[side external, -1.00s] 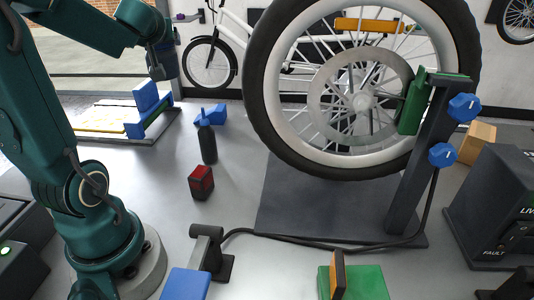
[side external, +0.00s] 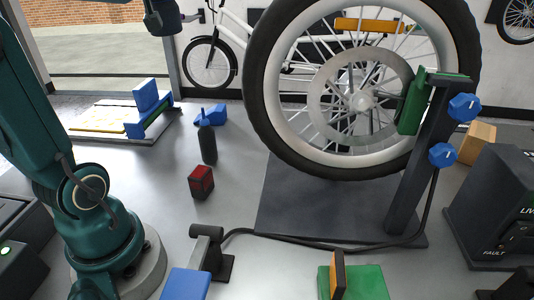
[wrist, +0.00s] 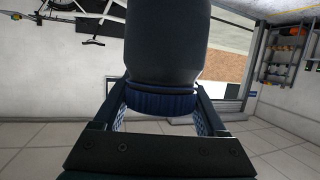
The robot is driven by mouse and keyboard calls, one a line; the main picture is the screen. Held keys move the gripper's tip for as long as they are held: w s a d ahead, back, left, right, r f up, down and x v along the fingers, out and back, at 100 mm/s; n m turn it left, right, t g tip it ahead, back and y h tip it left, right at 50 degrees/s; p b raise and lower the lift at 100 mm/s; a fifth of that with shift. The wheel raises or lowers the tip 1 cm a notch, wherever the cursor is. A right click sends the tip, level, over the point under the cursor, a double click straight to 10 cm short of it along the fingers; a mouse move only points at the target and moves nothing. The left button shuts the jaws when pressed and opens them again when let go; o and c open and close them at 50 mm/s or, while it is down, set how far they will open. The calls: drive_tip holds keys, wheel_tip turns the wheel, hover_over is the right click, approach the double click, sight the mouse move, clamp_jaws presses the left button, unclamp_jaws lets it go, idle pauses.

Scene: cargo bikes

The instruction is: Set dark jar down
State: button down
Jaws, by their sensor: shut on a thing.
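In the wrist view a dark grey jar (wrist: 166,45) with a ribbed blue band or lid (wrist: 160,101) sits between the two fingers of my gripper (wrist: 160,112). The gripper is shut on it. The jar's far end runs out of the top of that view. In the side external view a dark form, apparently the jar (side external: 152,22), is high at the upper left, at the picture's top edge. It is well above the floor and touches no surface there. My fingers are too small or cut off to make out in that view.
A dark bottle (side external: 208,145) stands on the floor beside a blue part (side external: 213,115), with a red and black box (side external: 201,182) in front. A yellow-and-white board (side external: 105,120) lies at left. A large wheel (side external: 255,100) on a stand fills the right.

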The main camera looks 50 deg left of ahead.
drive_tip(key=shift+w+d+r+t, duration=0.4)
drive_tip(key=shift+w+r+t, duration=0.15)
drive_tip(key=shift+r, duration=0.2)
drive_tip(key=shift+d+r, duration=0.2)
drive_tip(key=shift+r, duration=0.1)
drive_tip(key=shift+m+t+h, duration=0.3)
drive_tip(key=shift+m+t, duration=0.25)
drive_tip(key=shift+m, duration=0.15)
drive_tip(key=v, duration=0.5)
drive_tip(key=shift+d+f, duration=0.2)
drive_tip(key=shift+f, duration=0.05)
drive_tip(key=s+d+f+m+t+h, duration=0.1)
drive_tip(key=s+d+f+m+h, duration=0.1)
drive_tip(key=s+d+f, duration=0.15)
drive_tip(key=s+a+f+n+g+h, duration=0.15)
drive_tip(key=s+f+n+g, duration=0.25)
drive_tip(key=f+n+g, duration=0.55)
drive_tip(key=s+a+f+n+g, duration=0.2)
drive_tip(key=s+f+n+g, duration=0.2)
drive_tip(key=f+n+g, duration=0.55)
drive_tip(key=shift+s+d+f+n+g+h, duration=0.2)
drive_tip(key=shift+d+f+n+g+h, duration=0.35)
drive_tip(key=shift+f, duration=1.2)
drive_tip(key=shift+s+d+f+n+g+h, duration=0.3)
drive_tip(key=shift+f+n+g, duration=0.45)
drive_tip(key=shift+f, duration=1)
drive_tip(key=shift+s+d+f+n+g+h, duration=0.25)
drive_tip(key=shift+f+n+g+h, duration=0.35)
drive_tip(key=shift+f, duration=1.15)
